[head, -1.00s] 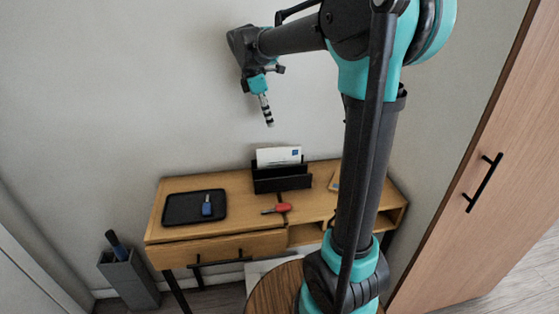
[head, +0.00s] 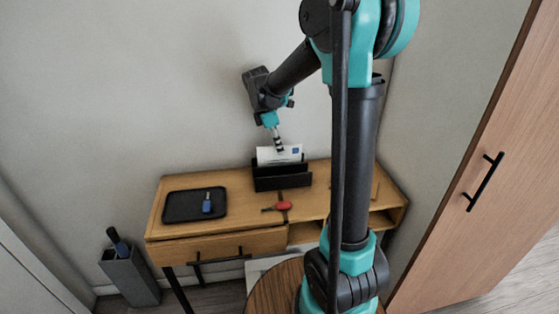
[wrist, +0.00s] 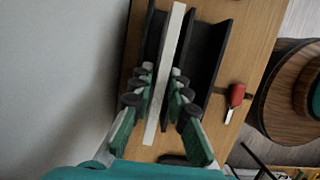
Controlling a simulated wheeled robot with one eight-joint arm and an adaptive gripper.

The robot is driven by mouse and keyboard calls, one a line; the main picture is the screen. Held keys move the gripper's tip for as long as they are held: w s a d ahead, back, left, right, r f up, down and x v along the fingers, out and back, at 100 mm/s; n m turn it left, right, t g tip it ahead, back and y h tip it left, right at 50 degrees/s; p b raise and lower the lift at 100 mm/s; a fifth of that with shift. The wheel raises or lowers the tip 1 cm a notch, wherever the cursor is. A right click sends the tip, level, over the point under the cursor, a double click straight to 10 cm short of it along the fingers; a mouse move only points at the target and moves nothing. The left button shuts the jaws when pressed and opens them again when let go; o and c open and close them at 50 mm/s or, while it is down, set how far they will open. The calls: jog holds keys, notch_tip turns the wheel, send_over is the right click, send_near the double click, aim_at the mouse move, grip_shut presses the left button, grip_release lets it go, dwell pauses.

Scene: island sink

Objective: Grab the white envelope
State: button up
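The white envelope (head: 268,155) stands upright in a black letter holder (head: 283,182) on the wooden desk. My gripper (head: 279,150) points down at its top edge. In the wrist view the envelope (wrist: 172,45) shows edge-on as a long pale strip. My gripper (wrist: 163,77) has one finger on each side of this strip. The fingers look open, with small gaps to the envelope. The envelope's lower part is hidden inside the holder.
A black tray (head: 180,207) with a blue-handled item (head: 207,204) lies left on the desk (head: 240,190). A red-handled tool (head: 284,205) lies before the holder. The wall is close behind. A grey bin (head: 128,278) stands at lower left.

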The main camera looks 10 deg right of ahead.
aim_at(279, 160)
jog(key=x, duration=0.4)
jog(key=shift+s+f, duration=0.1)
jog(key=shift+f, duration=0.1)
grip_shut()
jog(key=shift+r, duration=0.15)
